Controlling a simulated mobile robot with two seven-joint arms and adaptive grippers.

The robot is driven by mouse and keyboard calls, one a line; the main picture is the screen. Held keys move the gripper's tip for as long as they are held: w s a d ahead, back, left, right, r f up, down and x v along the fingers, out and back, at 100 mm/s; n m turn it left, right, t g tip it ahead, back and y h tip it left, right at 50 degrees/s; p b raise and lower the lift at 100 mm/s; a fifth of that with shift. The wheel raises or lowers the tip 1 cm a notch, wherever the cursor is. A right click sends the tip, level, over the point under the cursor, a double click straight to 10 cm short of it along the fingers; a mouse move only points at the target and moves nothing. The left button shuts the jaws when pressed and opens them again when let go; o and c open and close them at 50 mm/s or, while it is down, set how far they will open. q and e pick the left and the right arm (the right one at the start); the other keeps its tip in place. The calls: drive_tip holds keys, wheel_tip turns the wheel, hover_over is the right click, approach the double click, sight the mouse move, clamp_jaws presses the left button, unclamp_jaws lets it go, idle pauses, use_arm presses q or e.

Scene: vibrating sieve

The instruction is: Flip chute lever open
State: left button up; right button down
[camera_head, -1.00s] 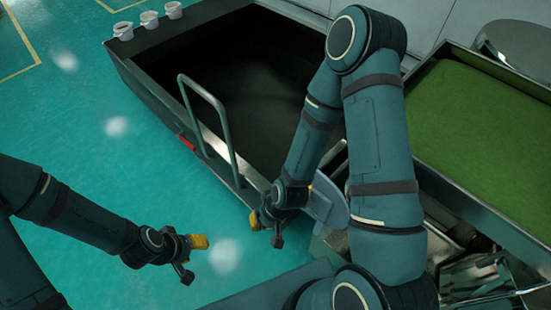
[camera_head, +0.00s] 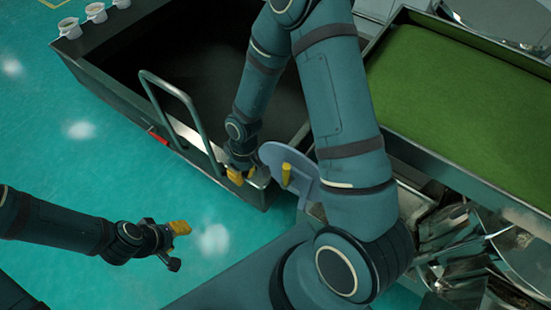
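A short yellow handle (camera_head: 286,175) stands on a grey-blue rounded plate (camera_head: 308,188) beside the bin's near right corner; it looks like the chute lever. My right upper arm covers the plate's right side. My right gripper (camera_head: 242,175) hangs over the bin's near edge, left of the handle and apart from it. Its two yellow fingertips show with a small gap between them, and nothing is seen in it. My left gripper (camera_head: 180,228) is over the floor at lower left, far from the handle. Its yellow tips show as one block, so its opening is unclear.
A large dark bin (camera_head: 180,78) with a grey rail handle (camera_head: 185,110) fills the upper left. Small white cups (camera_head: 95,12) stand on its far rim. A metal tray of green material (camera_head: 450,100) is at right, above metal machine parts (camera_head: 450,235). Floor at left is clear.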

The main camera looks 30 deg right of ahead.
sight(287, 174)
use_arm(q)
wheel_tip(287, 174, up, 2)
drive_tip(key=shift+p, duration=0.65)
use_arm(e)
drive_tip(key=w+d+r+n+g+h, duration=0.1)
drive_tip(key=w+d+r+n+h, duration=0.2)
drive_tip(key=w+d+r+h, duration=0.1)
drive_tip(key=w+d+r, duration=0.1)
drive_tip(key=d+r, duration=0.1)
drive_tip(key=d, duration=0.1)
drive_tip(key=shift+d+r, duration=0.35)
drive_tip(key=shift+r, duration=0.05)
drive_tip(key=shift+s, duration=0.1)
use_arm(q)
drive_tip(key=shift+s+f+b, duration=0.2)
drive_tip(key=shift+f+b, duration=0.95)
use_arm(e)
drive_tip(key=s+d+f, duration=0.3)
drive_tip(key=s+f, duration=0.2)
drive_tip(key=f, duration=0.4)
drive_tip(key=shift+s+d+f, duration=0.15)
drive_tip(key=shift+d+f, duration=0.1)
drive_tip(key=shift+f, duration=0.1)
